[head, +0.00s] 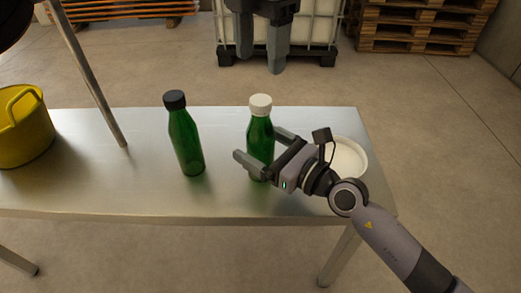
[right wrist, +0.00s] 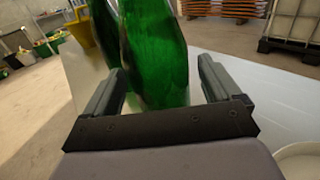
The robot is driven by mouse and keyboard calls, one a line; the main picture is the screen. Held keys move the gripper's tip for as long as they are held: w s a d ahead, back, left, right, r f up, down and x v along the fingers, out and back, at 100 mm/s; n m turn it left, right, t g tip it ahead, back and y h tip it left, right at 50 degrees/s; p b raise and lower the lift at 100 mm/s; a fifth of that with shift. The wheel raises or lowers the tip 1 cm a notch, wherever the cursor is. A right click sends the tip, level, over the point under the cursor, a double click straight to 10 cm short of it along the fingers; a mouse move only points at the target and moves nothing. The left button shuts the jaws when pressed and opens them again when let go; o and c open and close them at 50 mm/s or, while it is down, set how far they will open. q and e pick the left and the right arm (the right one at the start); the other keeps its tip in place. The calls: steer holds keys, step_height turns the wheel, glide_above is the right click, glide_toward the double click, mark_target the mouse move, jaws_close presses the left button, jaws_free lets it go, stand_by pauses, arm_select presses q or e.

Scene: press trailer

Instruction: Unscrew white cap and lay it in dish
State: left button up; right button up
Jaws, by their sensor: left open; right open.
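A green bottle with a white cap (head: 261,104) stands upright on the metal table (head: 90,180). The cap is on the bottle's neck. My right gripper (head: 260,148) is open, with its fingers either side of the lower body of this green bottle (head: 260,134); the right wrist view also shows the bottle (right wrist: 152,55) between the fingers. I cannot tell whether they touch it. My left gripper (head: 261,62) is open and empty, above and beyond the white cap. The white dish (head: 350,158) lies on the table's right end, partly hidden behind my right arm.
A second green bottle with a black cap (head: 184,135) stands upright to the left. A yellow bucket (head: 24,130) is at the table's left, and a metal pole (head: 88,75) rises between them. A caged container (head: 310,25) and pallets (head: 420,28) stand behind on the floor.

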steer(key=shift+x, duration=1.05)
jaws_close()
arm_select(q)
steer(key=shift+m, duration=0.3)
